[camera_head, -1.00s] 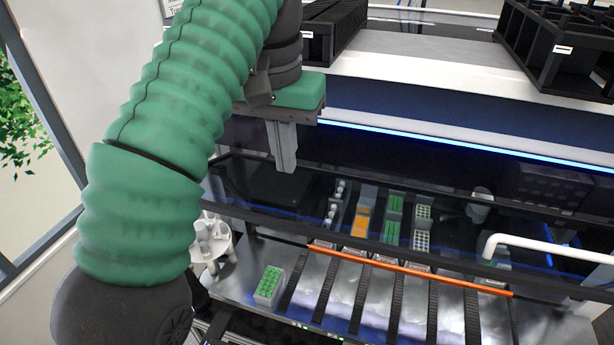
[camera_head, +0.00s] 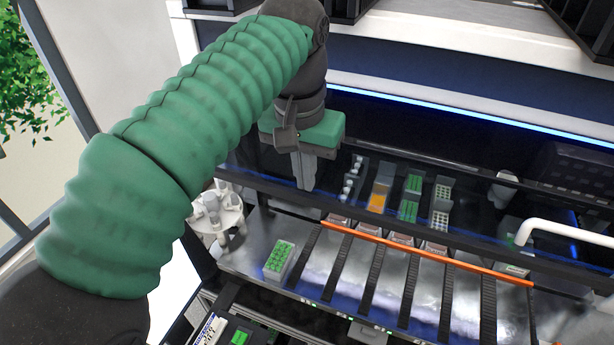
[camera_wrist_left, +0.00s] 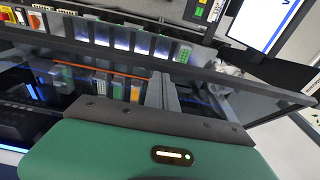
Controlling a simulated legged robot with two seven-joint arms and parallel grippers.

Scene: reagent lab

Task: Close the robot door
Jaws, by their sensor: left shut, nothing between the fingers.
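The robot's door is a dark see-through panel with a black lower frame bar (camera_head: 440,228), slanting across the front of the lab machine in the head view. It is partly raised, and the front deck below it is exposed. The frame bar (camera_wrist_left: 100,54) also crosses the left wrist view. My left gripper (camera_head: 304,186) is shut and empty, pointing down, with its fingertips at the left part of the bar. I cannot tell if they touch it. Its fingers (camera_wrist_left: 163,92) overlap the bar in the left wrist view. My right gripper is not in view.
An orange strip (camera_head: 425,253) and dark rails run along the deck. A green-topped tube rack (camera_head: 279,261) stands at the deck's left. A white bent bar (camera_head: 562,228) sticks out at right. A white round stand (camera_head: 218,214) is left of the machine. Monitor (camera_wrist_left: 265,22) at wrist-view right.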

